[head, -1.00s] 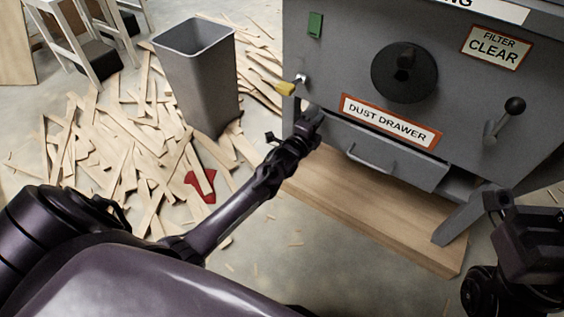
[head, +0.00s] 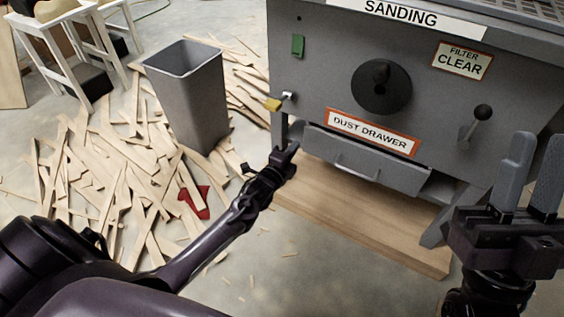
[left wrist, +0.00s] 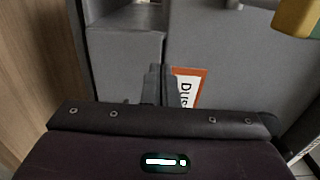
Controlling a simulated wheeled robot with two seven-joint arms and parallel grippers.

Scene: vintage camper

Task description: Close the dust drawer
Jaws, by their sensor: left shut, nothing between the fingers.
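The dust drawer (head: 395,172) is a grey drawer with a bar handle (head: 356,170), low on the grey sanding machine. It stands out from the machine front, partly open, under the orange-framed "DUST DRAWER" label (head: 372,132). My left gripper (head: 287,150) is shut and empty just left of the drawer's left end; I cannot tell whether it touches. In the left wrist view its fingers (left wrist: 160,86) are together beside the label (left wrist: 187,88), with a grey drawer part (left wrist: 125,62) next to them. My right gripper (head: 532,172) is open and empty at the lower right.
A yellow padlock (head: 272,104) hangs at the machine's left edge. A wooden board (head: 400,236) lies under the machine. A grey bin (head: 190,100), scattered wood strips (head: 110,185) and a red piece (head: 193,202) are on the floor at left. A lever (head: 475,125) sticks out at right.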

